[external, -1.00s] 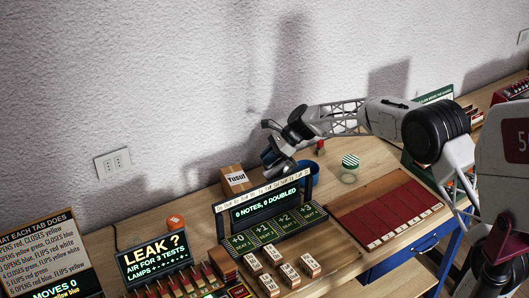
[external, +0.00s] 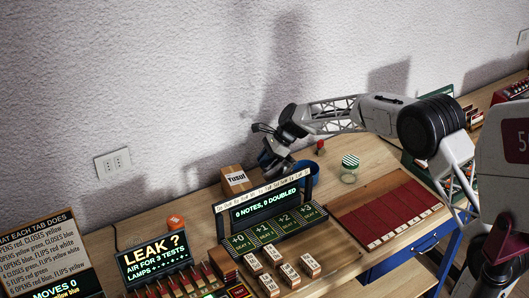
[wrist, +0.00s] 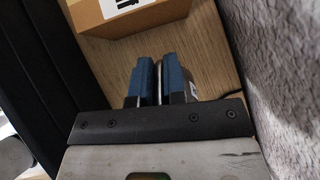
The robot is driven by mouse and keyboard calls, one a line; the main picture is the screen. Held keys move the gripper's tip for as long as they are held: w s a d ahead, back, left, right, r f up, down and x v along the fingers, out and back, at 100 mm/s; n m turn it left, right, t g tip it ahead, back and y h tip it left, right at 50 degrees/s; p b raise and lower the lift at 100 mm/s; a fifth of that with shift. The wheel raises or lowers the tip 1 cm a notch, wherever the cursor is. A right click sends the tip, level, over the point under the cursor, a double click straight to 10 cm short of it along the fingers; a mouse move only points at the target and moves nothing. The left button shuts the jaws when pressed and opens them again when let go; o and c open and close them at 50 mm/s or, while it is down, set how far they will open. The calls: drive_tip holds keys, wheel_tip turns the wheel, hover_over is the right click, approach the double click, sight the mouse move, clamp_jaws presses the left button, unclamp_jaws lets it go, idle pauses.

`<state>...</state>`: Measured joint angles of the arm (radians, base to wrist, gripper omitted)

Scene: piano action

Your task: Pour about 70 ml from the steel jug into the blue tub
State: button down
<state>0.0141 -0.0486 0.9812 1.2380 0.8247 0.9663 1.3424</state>
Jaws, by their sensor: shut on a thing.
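My gripper (external: 268,160) is low over the back of the table, just left of the blue tub (external: 311,171), and partly covers the tub from this side. In the wrist view its two blue finger pads (wrist: 157,80) are closed on a thin metal strip, which looks like part of the steel jug (wrist: 158,84). The jug's body is hard to make out in either view, so its tilt and level cannot be told. The tub's inside and any liquid in it are hidden in the external view.
A cardboard box (external: 235,181) marked "Yusuf" stands just left of my gripper, and it fills the top of the wrist view (wrist: 125,18). A jar with a striped lid (external: 349,168) stands right of the tub. The display panel (external: 264,209) is in front; the wall is close behind.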

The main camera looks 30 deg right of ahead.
drive_tip(key=w+a+r+g+h, duration=0.1)
drive_tip(key=a+r+g+h, duration=0.1)
drive_tip(key=a+h, duration=0.4)
drive_tip(key=shift+w+h+b, duration=0.3)
drive_tip(key=shift+h+b, duration=0.15)
drive_tip(key=shift+h, duration=0.25)
idle(0.5)
drive_tip(key=shift+a, duration=0.1)
idle(0.3)
